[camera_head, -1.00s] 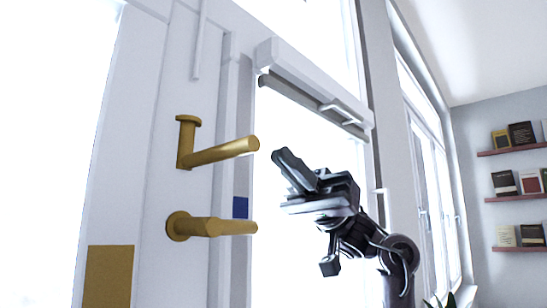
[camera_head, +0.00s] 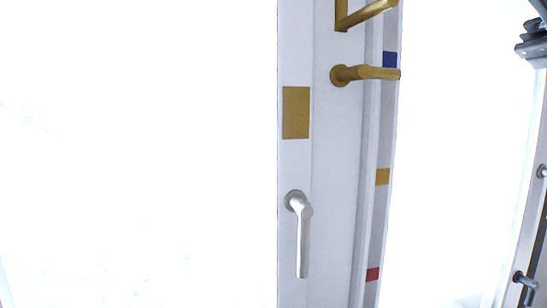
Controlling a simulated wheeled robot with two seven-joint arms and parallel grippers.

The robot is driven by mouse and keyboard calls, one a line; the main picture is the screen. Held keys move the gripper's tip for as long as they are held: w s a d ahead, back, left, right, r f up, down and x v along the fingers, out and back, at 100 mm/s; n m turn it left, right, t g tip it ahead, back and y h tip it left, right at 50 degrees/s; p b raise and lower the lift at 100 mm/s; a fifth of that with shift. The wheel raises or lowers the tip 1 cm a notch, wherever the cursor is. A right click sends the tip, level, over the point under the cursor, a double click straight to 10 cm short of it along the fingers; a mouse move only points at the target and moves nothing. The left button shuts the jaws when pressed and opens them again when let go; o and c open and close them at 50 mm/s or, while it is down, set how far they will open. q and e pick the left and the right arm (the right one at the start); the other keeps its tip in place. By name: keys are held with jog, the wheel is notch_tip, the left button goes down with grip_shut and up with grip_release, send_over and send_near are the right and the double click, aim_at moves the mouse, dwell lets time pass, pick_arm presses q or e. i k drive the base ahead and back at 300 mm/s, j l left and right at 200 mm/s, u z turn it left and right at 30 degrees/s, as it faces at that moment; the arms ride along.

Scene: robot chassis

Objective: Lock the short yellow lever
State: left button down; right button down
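Two yellow-gold levers are on the white frame in the head view. The lower lever (camera_head: 366,73) has a round base and its handle points right, about level. The upper lever (camera_head: 367,14) is cut by the top edge; its handle points right and slopes up. The lower one looks like the shorter, but I cannot be sure. A dark part of my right gripper (camera_head: 531,46) shows at the top right edge, well apart from both levers; its opening cannot be told. My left gripper is not in view.
A silver handle (camera_head: 303,235) hangs straight down below a gold plate (camera_head: 296,112). Blue (camera_head: 389,59), yellow (camera_head: 382,176) and red (camera_head: 372,274) patches mark the frame edge. Another handle (camera_head: 525,286) is at the lower right. Bright glass lies on both sides.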

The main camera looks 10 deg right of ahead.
aim_at(341, 75)
jog(key=k, duration=1.6)
